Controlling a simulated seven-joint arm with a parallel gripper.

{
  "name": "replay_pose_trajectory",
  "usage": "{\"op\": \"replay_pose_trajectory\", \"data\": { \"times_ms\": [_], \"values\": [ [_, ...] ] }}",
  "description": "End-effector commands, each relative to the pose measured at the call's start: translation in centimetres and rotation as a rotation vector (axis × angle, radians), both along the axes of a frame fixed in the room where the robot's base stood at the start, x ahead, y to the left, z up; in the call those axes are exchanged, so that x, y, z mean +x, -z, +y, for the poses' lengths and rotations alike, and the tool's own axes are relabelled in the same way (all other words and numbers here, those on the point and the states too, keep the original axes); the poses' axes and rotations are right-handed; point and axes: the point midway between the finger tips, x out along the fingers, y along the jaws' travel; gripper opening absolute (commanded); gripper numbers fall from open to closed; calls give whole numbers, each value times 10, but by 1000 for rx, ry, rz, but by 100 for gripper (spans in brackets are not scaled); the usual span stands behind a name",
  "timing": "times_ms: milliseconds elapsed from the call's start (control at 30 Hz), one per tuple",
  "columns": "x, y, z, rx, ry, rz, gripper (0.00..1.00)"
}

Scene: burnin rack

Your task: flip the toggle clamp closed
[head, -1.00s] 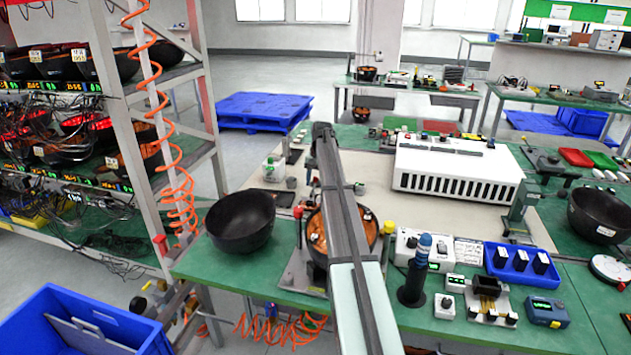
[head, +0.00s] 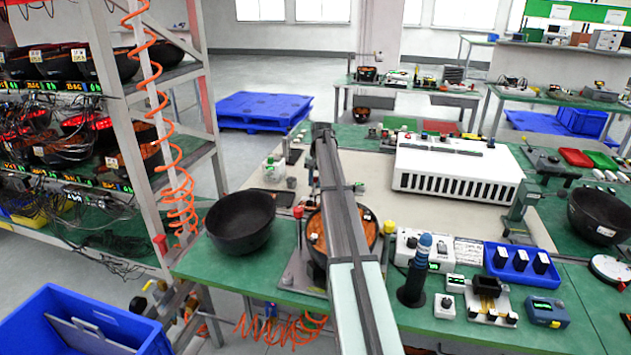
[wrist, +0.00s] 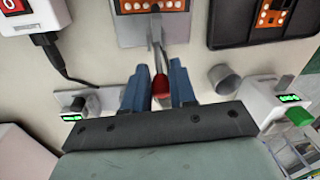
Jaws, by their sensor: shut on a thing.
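The toggle clamp shows in the wrist view as a thin metal lever (wrist: 156,35) with a red grip (wrist: 161,87). The lever runs from a grey metal fixture (wrist: 130,33) holding an orange board (wrist: 150,5) down toward my gripper. My gripper (wrist: 160,82) has two blue fingers, one on each side of the red grip, and is shut on it. The grip's lower end is partly hidden by the gripper body. In the head view my own arm covers the gripper and the clamp.
In the wrist view, a white box with a red switch (wrist: 32,14), a small green-display device (wrist: 77,104), a grey cup (wrist: 223,79) and a white green-display box (wrist: 268,98) stand around the gripper. In the head view, a black bowl (head: 240,222) and white ventilated unit (head: 457,168) flank my arm.

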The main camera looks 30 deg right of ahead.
Motion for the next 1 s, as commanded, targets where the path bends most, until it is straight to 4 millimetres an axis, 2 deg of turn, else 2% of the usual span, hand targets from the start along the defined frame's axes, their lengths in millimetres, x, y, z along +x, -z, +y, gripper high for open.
{"op": "replay_pose_trajectory", "data": {
  "times_ms": [500,1000],
  "values": [
    [-18,-5,16,-243,-2,-243,0],
    [-25,-6,24,-427,-1,-429,0]
  ]
}}
